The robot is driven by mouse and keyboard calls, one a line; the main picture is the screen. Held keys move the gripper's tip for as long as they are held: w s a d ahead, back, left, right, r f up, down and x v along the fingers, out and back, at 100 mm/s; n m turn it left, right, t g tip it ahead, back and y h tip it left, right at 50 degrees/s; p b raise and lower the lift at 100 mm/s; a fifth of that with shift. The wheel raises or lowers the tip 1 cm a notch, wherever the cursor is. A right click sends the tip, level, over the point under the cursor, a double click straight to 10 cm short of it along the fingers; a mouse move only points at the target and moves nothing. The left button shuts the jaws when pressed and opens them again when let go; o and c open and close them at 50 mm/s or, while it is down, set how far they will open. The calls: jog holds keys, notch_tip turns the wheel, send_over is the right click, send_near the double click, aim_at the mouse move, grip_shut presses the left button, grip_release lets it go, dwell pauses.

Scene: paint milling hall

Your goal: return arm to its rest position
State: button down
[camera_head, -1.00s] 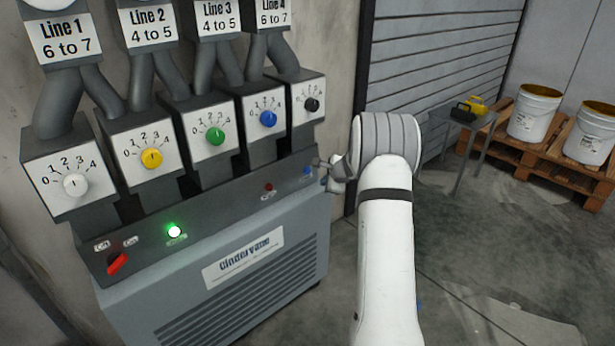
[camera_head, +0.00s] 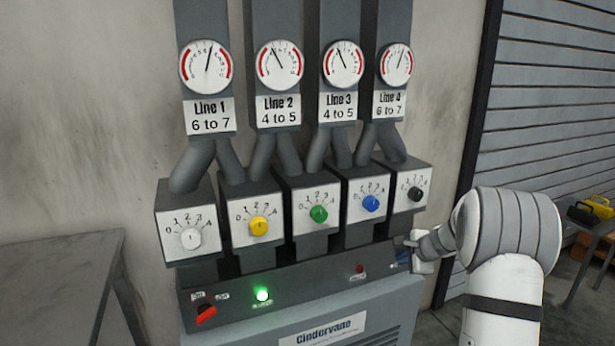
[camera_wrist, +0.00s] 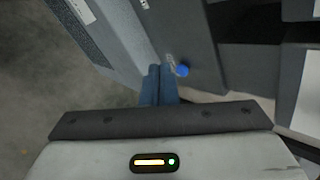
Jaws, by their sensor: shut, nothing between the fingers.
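My gripper (camera_wrist: 158,86) is shut, its two bluish fingers together and empty in the wrist view. The fingertips are close to a blue button (camera_wrist: 182,70) on the dark sloping panel; whether they touch it cannot be told. In the head view my arm reaches in from the lower right and is bent, with its wrist at the right end of the control panel (camera_head: 330,285). The arm partly hides that end of the panel, and the fingertips are hard to make out there.
The cabinet carries white (camera_head: 190,238), yellow (camera_head: 259,225), green (camera_head: 318,213), blue (camera_head: 371,203) and black (camera_head: 415,194) knobs, with gauges above. A green lamp (camera_head: 262,294) is lit near a red switch (camera_head: 206,312). A grey table (camera_head: 60,268) stands left, a yellow case (camera_head: 598,207) right.

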jog(key=s+a+r+n+g+p, duration=0.2)
jog(key=s+a+r+n+p, duration=0.25)
jog(key=s+a+r, duration=0.35)
jog(key=s+a+r+n+g+p, duration=0.1)
jog(key=s+a+r+n+p, duration=0.2)
jog(key=s+a+r+n, duration=0.5)
jog(key=s+r+n+g+h+p, duration=0.1)
jog(key=s+r+n+p, duration=0.1)
jog(key=s, duration=1)
jog(key=s+r+n+g+h+p, duration=0.1)
jog(key=s+r+n+p, duration=0.2)
jog(key=s, duration=1)
notch_tip(320, 180, up, 4)
jog(key=shift+d+f+p, duration=0.2)
jog(key=shift+d+p, duration=0.05)
jog(key=shift+p, duration=0.9)
jog(key=shift+n, duration=0.25)
